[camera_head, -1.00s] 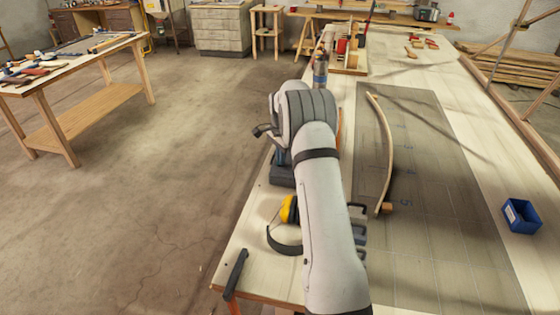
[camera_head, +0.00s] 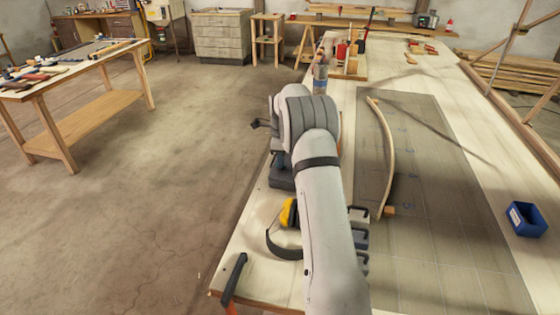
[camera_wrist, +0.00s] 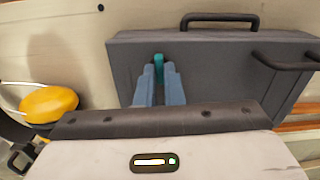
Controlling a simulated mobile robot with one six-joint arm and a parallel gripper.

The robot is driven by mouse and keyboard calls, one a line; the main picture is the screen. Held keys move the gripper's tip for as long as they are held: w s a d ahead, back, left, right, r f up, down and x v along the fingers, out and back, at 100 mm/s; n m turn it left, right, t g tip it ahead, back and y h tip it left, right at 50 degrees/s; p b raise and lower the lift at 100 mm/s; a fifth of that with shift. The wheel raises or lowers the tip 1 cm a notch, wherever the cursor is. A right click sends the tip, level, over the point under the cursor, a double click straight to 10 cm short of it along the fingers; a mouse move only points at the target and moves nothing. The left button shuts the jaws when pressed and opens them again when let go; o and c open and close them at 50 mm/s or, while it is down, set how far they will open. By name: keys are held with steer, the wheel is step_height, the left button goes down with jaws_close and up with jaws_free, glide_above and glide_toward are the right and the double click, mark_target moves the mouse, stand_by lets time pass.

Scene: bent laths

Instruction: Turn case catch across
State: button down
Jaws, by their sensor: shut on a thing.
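The dark grey case (camera_wrist: 220,65) fills much of the wrist view, with a black handle (camera_wrist: 220,20) along its far edge. A small teal catch (camera_wrist: 159,68) shows on the case. My gripper (camera_wrist: 158,75) reaches over the case with its two blue fingers close together, shut on the catch at their tips. The fingers hide part of the catch, and how far it is turned is hard to tell. In the head view my arm hides the gripper and the catch.
Yellow ear muffs (camera_head: 289,212) lie left of my arm and show left of the gripper in the wrist view. A bent lath (camera_head: 386,150) lies on the marked board (camera_head: 430,240). A blue bin (camera_head: 526,219) stands at the right. Bottles stand at the back.

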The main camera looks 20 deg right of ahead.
steer(key=shift+m, duration=0.3)
steer(key=c, duration=1.5)
jaws_free()
steer(key=shift+c, duration=0.2)
step_height(320, 180, up, 7)
steer(key=shift+w+b, duration=0.1)
steer(key=shift+b, duration=0.45)
steer(key=shift+r, duration=0.4)
